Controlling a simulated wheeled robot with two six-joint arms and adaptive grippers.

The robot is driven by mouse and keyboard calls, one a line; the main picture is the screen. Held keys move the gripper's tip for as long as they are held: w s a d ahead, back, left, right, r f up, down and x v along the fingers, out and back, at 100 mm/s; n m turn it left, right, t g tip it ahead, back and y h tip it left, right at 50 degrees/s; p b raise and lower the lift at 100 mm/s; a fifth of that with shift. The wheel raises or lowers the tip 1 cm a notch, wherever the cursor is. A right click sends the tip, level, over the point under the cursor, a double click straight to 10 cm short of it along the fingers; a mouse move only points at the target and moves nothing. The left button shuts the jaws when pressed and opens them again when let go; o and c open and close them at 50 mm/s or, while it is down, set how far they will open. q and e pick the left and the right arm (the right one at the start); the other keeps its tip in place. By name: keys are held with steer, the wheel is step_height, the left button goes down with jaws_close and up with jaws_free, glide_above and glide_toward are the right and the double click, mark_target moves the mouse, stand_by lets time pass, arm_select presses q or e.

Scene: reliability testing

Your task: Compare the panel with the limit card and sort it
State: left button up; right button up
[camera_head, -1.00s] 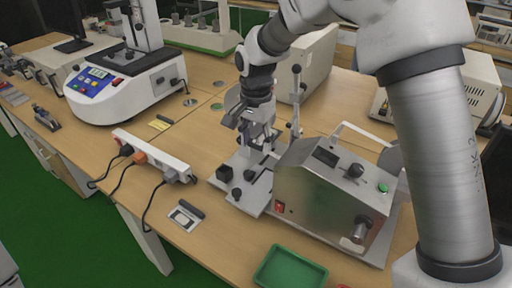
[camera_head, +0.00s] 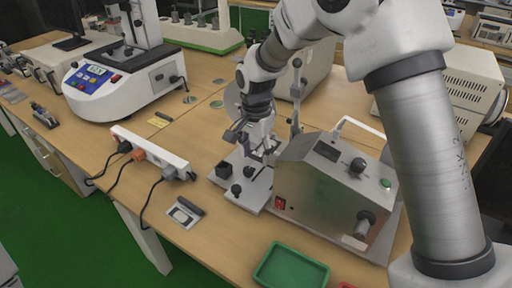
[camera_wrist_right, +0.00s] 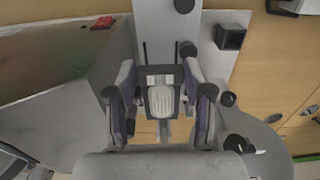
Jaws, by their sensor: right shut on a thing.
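My right gripper (camera_head: 257,142) reaches down at the fixture of the grey test machine (camera_head: 325,190). In the right wrist view its two fingers (camera_wrist_right: 161,105) are closed on a small pale panel (camera_wrist_right: 161,97) with a ribbed, rounded face. The panel is above or at the fixture; I cannot tell whether it touches. A small card (camera_head: 184,213) with a pale patch and a dark bar beside it lies at the table's front, left of the machine; it looks like the limit card. My left gripper is not in view.
A green tray (camera_head: 266,277) sits at the front edge, with part of a red tray (camera_head: 346,285) beside it. A white power strip (camera_head: 150,153) with cables lies left. A white instrument (camera_head: 120,85) stands at the back left.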

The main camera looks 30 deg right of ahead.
steer(key=shift+f+b, duration=1.7)
steer(key=shift+f, duration=3.1)
